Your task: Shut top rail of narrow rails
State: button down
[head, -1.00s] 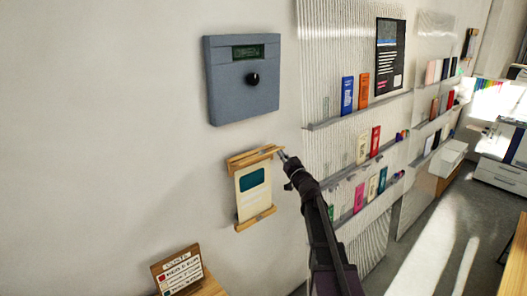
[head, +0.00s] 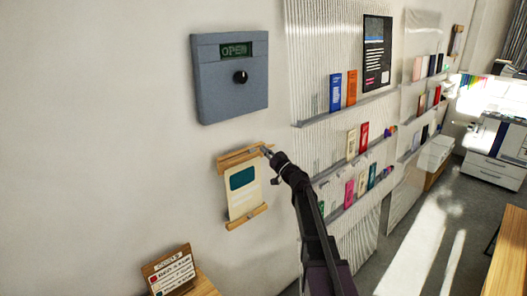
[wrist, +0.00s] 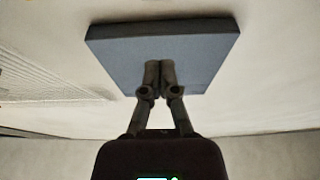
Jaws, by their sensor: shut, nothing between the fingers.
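The narrow rails are two short wooden strips on the wall in the head view. The top rail (head: 236,158) shows as two strips close together, and I cannot tell whether it is fully shut. A cream card with a teal square (head: 243,190) hangs below it, down to the bottom rail (head: 246,217). My gripper (head: 266,151) is at the top rail's right end, and I cannot tell whether it touches. In the wrist view my gripper (wrist: 159,66) has its fingers together with nothing between them. The rails do not show there.
A blue-grey box (head: 215,95) with a black knob and a display reading OPEN is on the wall above. It also fills the upper wrist view (wrist: 200,50). A small sign (head: 170,270) stands below left. Ribbed panels with card shelves (head: 345,170) are to the right.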

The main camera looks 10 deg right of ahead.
aim_at(254, 149)
jog(key=p+x, duration=0.2)
jog(key=x, duration=0.7)
jog(key=shift+w+p, duration=0.1)
jog(key=shift+p, duration=0.2)
jog(key=shift+s+f+b, duration=0.25)
jog(key=shift+f+b, duration=0.3)
jog(key=shift+s+d+f+b, duration=0.2)
jog(key=shift+s+f+b, duration=0.1)
jog(key=shift+f+b, duration=0.4)
jog(key=shift+s+d+f+b, duration=0.25)
jog(key=shift+s+f+b, duration=0.05)
jog(key=shift+f+b, duration=0.4)
jog(key=shift+a+f+t+b, duration=0.1)
jog(key=shift+f+t+b, duration=0.15)
jog(key=shift+b, duration=0.5)
jog(key=shift+s+f+t+y+b, duration=0.2)
jog(key=shift+t+y+b, duration=0.5)
jog(key=shift+b, duration=0.8)
